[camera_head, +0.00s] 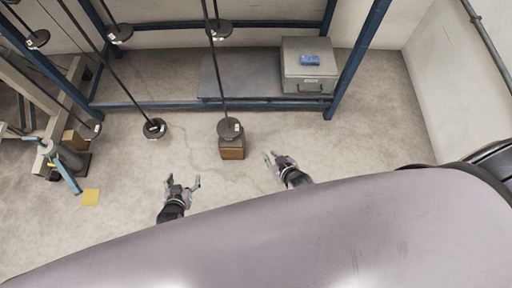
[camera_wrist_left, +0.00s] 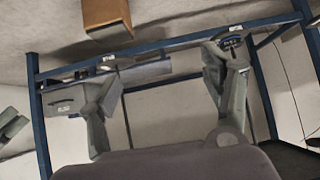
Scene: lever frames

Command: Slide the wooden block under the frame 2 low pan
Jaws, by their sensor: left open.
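The wooden block (camera_head: 232,150) stands on the floor in front of the blue frame. A round dark pan (camera_head: 229,128) on a long rod overlaps its top in the head view. Whether they touch, I cannot tell. A second low pan (camera_head: 154,128) hangs to its left. Which is frame 2 is not readable. My left gripper (camera_head: 182,182) is open and empty, left of the block and nearer to me. The left wrist view shows its spread fingers (camera_wrist_left: 158,75) and the block (camera_wrist_left: 107,14) at the top. My right gripper (camera_head: 271,156) is right of the block, its fingers small and unclear.
A blue metal frame (camera_head: 270,23) spans the back. A grey box (camera_head: 309,72) with a blue item (camera_head: 310,60) sits on its lower shelf. Higher pans (camera_head: 119,34) hang at the back.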

